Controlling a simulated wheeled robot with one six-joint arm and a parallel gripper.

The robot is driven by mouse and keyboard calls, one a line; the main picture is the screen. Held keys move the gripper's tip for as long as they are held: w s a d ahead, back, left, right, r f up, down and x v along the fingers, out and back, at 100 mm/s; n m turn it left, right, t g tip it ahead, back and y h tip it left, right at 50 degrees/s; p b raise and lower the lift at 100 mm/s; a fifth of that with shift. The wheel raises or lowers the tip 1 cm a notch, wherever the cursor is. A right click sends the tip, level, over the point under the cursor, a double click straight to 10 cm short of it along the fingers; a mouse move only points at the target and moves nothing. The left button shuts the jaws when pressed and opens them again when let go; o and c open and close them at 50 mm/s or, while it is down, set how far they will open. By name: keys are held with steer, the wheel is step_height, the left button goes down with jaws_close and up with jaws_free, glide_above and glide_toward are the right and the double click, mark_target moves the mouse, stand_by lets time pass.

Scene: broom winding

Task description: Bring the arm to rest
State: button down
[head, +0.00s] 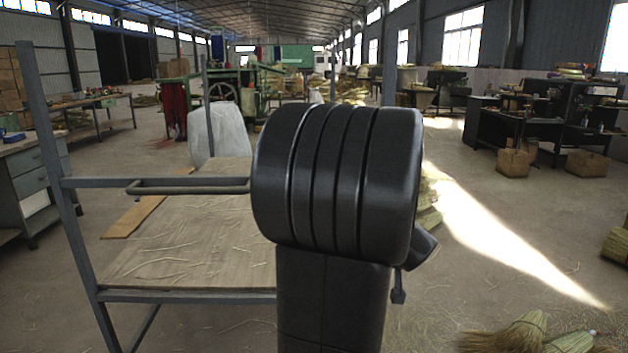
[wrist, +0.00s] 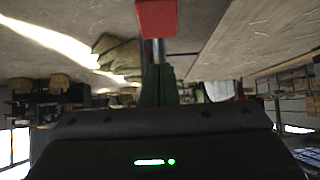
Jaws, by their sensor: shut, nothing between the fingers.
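My black arm link (head: 335,190) stands upright in the middle of the head view and hides much behind it. My gripper (wrist: 156,20) shows in the wrist view, where the scene appears upside down. Its fingers are together, with a red tip at the top edge and nothing held. The dark gripper body with green lights fills the bottom of that view. In the head view the gripper's fingers are hidden behind my arm.
A metal-framed wooden table (head: 190,245) stands to the left of my arm, with straw on its top and a rail at its side. Broom bundles (head: 530,335) lie on the floor at lower right. Dark workbenches (head: 545,125) and cardboard boxes (head: 513,163) stand farther right. Floor between is open.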

steer(key=shift+w+r+g+p, duration=0.2)
steer(key=shift+r+g+p, duration=0.4)
steer(key=shift+p, duration=1.7)
steer(key=shift+w+r+g+p, duration=0.25)
steer(key=shift+r+p, duration=0.65)
steer(key=shift+p, duration=1.35)
steer(key=shift+s+r+p, duration=0.1)
steer(key=shift+p, duration=0.35)
steer(key=p, duration=0.2)
steer(key=r+g+p, duration=0.1)
steer(key=p, duration=0.1)
steer(key=shift+w, duration=0.25)
steer(key=shift+w+r+g+p, duration=0.1)
steer(key=shift+r+g+p, duration=0.15)
steer(key=shift+p, duration=0.65)
steer(key=shift+p, duration=0.4)
steer(key=w+r+g+p, duration=0.1)
steer(key=p, duration=0.6)
steer(key=shift+w+r+g, duration=0.1)
steer(key=shift+r+g, duration=0.2)
steer(key=shift+r, duration=0.1)
steer(key=shift+w+p, duration=0.15)
steer(key=shift+p, duration=0.6)
